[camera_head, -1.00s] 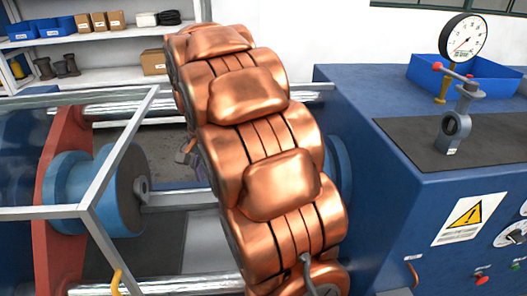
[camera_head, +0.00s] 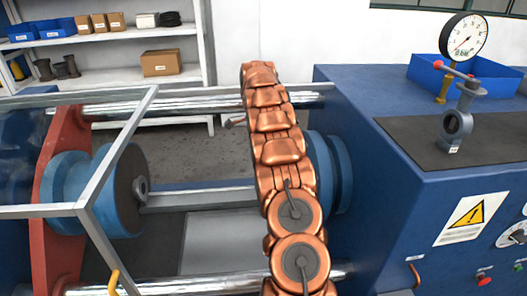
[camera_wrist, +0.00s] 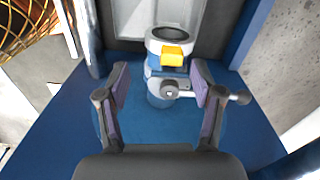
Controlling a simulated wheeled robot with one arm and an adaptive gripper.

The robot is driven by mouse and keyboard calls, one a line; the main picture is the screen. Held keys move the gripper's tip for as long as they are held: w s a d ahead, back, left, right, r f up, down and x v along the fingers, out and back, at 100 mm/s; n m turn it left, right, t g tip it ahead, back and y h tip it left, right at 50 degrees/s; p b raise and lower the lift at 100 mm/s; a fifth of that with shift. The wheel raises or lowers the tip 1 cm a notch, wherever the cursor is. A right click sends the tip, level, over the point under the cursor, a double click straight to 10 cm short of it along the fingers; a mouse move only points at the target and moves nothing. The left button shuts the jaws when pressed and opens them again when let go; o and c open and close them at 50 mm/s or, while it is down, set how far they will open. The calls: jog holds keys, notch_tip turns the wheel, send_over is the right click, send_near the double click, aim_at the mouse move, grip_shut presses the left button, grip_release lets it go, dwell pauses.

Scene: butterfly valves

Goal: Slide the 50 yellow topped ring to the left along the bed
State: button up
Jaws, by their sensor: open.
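A pale ring-shaped part with a dark round opening (camera_wrist: 156,46) and a yellow block (camera_wrist: 172,56) on it shows in the wrist view, just beyond the fingertips. Any number on it is too small to read. A grey pivot with a rod and dark knob (camera_wrist: 238,97) sits on its near side. My gripper (camera_wrist: 160,68) is open, with one finger on each side of this part's near end and no visible grip on it. The gripper and the yellow-topped ring cannot be made out in the head view.
A blue machine block (camera_head: 350,110) with a gauge (camera_head: 465,37) and a small grey ring fitting (camera_head: 457,125) stands at the right. Silver rails (camera_head: 195,104) run left to a red plate (camera_head: 65,175). A grey frame (camera_head: 118,145) is nearby. My copper arm crosses the middle.

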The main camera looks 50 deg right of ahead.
jog(key=d+f, duration=0.1)
jog(key=d+m, duration=0.1)
jog(key=shift+d+f, duration=0.35)
jog(key=shift+f, duration=0.05)
jog(key=shift+s+d+f, duration=0.1)
jog(key=shift+d+f, duration=0.25)
jog(key=shift+f, duration=0.05)
jog(key=shift+f+p, duration=0.75)
jog(key=shift+f, duration=3)
jog(key=shift+c, duration=0.2)
grip_shut()
